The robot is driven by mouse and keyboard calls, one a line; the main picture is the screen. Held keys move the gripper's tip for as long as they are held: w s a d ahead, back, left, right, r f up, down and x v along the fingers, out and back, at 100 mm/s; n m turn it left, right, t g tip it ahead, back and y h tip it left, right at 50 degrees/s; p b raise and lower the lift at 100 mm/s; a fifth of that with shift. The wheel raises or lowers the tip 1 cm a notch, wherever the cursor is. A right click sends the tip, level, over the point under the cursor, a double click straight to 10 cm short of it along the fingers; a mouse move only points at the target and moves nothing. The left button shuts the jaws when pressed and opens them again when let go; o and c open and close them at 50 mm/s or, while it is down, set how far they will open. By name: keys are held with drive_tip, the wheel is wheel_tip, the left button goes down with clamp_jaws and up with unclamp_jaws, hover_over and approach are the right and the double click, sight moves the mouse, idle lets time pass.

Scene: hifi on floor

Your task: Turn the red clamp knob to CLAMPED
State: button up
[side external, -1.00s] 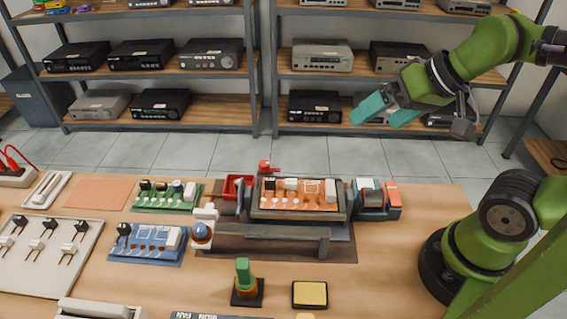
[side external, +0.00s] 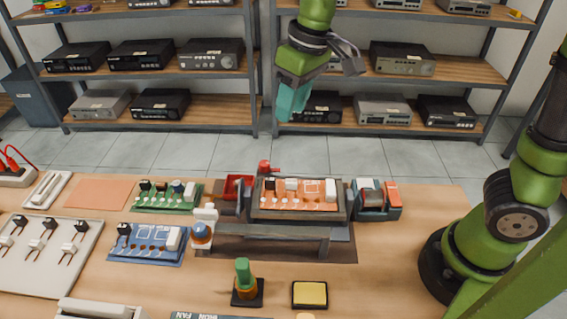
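The red clamp knob (side external: 265,167) stands at the back edge of the dark board holder (side external: 342,205), left of its middle. An orange circuit board (side external: 298,200) with several parts on it lies in the holder. I cannot read any CLAMPED mark from here. My gripper (side external: 290,112), with teal fingers, hangs in the air above and behind the knob, pointing down and apart from everything. The fingers overlap in this view, so their gap is hidden.
A red tray (side external: 238,186) stands left of the holder. A solder spool stand (side external: 376,199) is on its right. A green-handled tool (side external: 243,276) and yellow sponge (side external: 310,294) are in front. Shelves stand behind.

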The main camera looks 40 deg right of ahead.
sight(264, 163)
drive_tip(key=shift+w+a+r+n+g+h, duration=0.9)
drive_tip(key=shift+w+a+n, duration=0.95)
drive_tip(key=shift+w+n, duration=0.35)
drive_tip(key=f, duration=1.6)
drive_tip(key=shift+w+d+f, duration=0.2)
drive_tip(key=shift+w+d, duration=0.05)
clamp_jaws()
